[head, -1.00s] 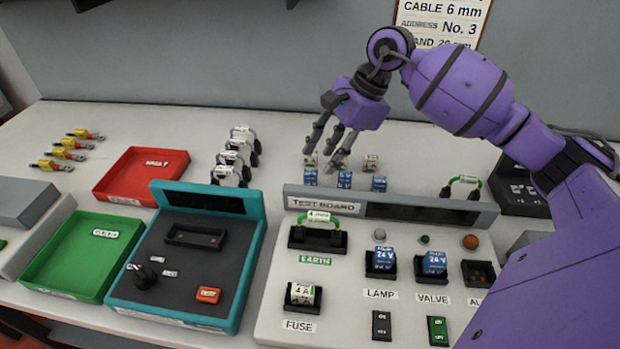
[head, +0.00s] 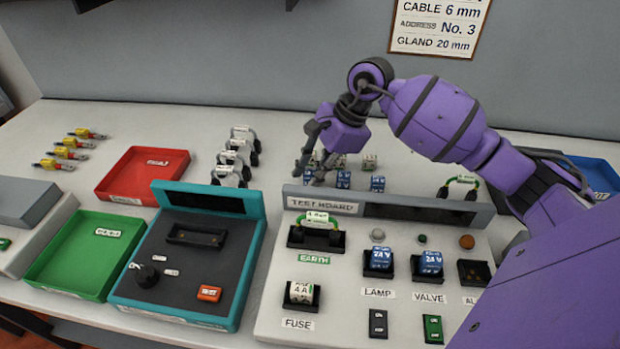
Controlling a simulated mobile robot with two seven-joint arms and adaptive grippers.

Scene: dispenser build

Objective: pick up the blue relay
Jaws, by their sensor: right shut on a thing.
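My right gripper (head: 312,174) reaches down behind the left end of the test board, its fingers shut around the leftmost blue relay (head: 309,178). The fingers hide most of this relay, and I cannot tell whether it is clear of the table. Two more blue relays stand to its right, a middle one (head: 343,180) and a right one (head: 377,184). Two other blue relays sit in the test board sockets, above LAMP (head: 380,259) and above VALVE (head: 431,262). My left gripper is not in view.
The test board (head: 340,325) stands in front of the loose relays, with a raised back edge. Small white fuses (head: 369,162) stand behind them. A teal-framed unit (head: 240,285), a red tray (head: 112,190) and a green tray (head: 60,280) are to the left.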

